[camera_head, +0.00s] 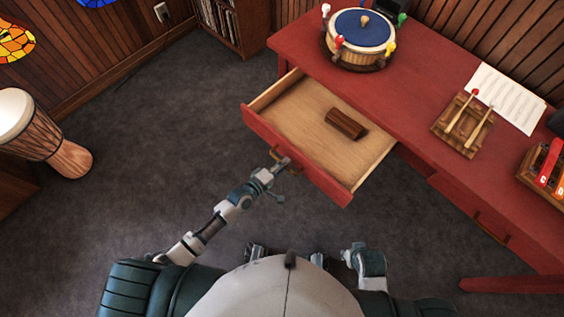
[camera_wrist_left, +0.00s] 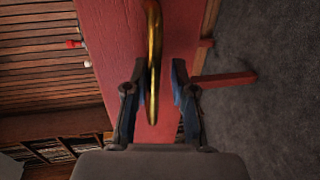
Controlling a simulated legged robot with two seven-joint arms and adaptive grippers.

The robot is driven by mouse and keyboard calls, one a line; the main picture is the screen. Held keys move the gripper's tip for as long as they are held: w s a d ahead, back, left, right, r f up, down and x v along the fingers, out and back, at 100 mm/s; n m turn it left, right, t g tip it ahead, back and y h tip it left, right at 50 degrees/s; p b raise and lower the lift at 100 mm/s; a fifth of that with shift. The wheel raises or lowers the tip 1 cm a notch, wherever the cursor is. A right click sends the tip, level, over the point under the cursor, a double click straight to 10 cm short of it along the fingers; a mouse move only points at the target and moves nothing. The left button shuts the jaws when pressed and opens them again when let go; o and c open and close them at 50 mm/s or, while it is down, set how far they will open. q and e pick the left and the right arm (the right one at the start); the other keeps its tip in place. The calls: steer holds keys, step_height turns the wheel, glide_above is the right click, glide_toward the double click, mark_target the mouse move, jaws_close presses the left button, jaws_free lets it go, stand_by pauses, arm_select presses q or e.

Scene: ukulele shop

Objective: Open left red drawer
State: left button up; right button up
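The left red drawer (camera_head: 325,184) is pulled well out of the red desk (camera_head: 415,95), and its pale wooden inside shows. A dark brown wooden block (camera_head: 346,124) lies in it. My left gripper (camera_head: 281,164) is at the brass handle on the drawer's front. In the left wrist view, the brass handle (camera_wrist_left: 154,60) runs between the two fingers of my left gripper (camera_wrist_left: 158,75). The fingers stand apart, with a gap visible beside the handle. The red drawer front (camera_wrist_left: 115,40) is behind them. My right gripper is not seen.
A second red drawer (camera_head: 470,210) at the right is shut. On the desk are a round blue-topped drum (camera_head: 361,38), a wooden stand with mallets (camera_head: 463,124) and sheet music (camera_head: 506,97). A standing drum (camera_head: 45,135) is at left. Grey carpet (camera_head: 165,130) is clear.

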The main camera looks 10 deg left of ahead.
arm_select(q)
steer(key=shift+o, duration=0.4)
steer(key=shift+w, duration=0.1)
steer(key=shift+r, duration=0.1)
steer(key=v, duration=1.2)
